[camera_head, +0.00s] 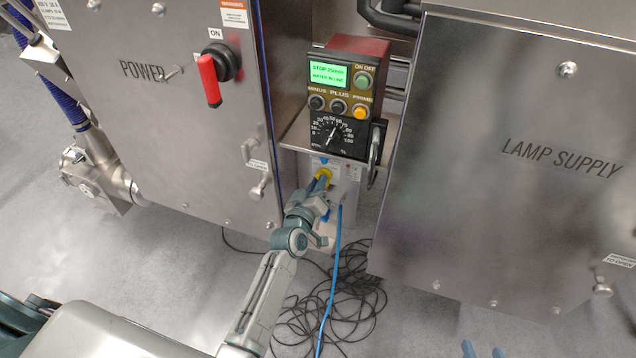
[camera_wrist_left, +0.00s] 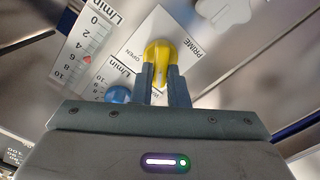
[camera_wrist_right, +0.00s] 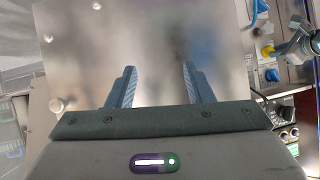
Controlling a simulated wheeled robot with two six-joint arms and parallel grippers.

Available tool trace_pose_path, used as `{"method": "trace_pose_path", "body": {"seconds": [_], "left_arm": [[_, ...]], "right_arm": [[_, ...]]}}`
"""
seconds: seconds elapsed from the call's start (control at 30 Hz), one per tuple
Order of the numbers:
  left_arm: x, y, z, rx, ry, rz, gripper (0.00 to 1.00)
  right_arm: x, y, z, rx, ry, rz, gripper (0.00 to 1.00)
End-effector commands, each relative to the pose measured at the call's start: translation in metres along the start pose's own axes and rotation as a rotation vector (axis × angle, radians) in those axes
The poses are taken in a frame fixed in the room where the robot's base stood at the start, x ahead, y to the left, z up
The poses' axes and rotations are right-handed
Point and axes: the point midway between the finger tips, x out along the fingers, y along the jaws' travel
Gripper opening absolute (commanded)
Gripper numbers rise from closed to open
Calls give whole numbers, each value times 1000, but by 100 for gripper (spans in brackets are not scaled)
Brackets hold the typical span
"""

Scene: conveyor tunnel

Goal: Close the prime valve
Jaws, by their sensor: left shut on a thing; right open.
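The prime valve is a yellow knob (camera_wrist_left: 160,50) on a pale panel beside the printed words PRIME and OPEN in the left wrist view. It also shows in the head view (camera_head: 323,174), low on the unit under the dial, partly covered by my gripper. My left gripper (camera_wrist_left: 160,72) is shut on the yellow knob, one finger on each side of it. In the head view my left gripper (camera_head: 321,184) reaches up to it from below. My right gripper (camera_wrist_right: 158,78) is open and empty, facing a bare steel surface. Its fingertips show at the bottom right of the head view (camera_head: 483,351).
A control box (camera_head: 344,95) with a green display stands above the valve. The POWER cabinet (camera_head: 170,120) and LAMP SUPPLY cabinet (camera_head: 510,160) flank it closely. A blue knob (camera_wrist_left: 118,94) and flow scales sit near the valve. A blue hose (camera_head: 331,285) and black cables (camera_head: 350,310) lie below.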

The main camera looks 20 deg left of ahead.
Motion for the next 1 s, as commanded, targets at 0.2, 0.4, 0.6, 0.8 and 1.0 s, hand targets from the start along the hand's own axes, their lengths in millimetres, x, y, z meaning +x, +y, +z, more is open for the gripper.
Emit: {"method": "trace_pose_path", "body": {"seconds": [0.2,0.4,0.6,0.8,1.0], "left_arm": [[0,-1,0,-91,0,0,0],[0,-1,0,-129,1,0,0],[0,-1,0,-137,1,0,0],[0,-1,0,-136,1,0,0],[0,-1,0,-136,1,0,35]], "right_arm": [[-2,-1,8,5,-40,-1,47],[-3,-1,12,7,-54,-2,47],[-4,-1,12,7,-57,-2,47],[-4,-1,13,7,-57,-2,47],[-4,-1,13,7,-57,-2,47]]}}
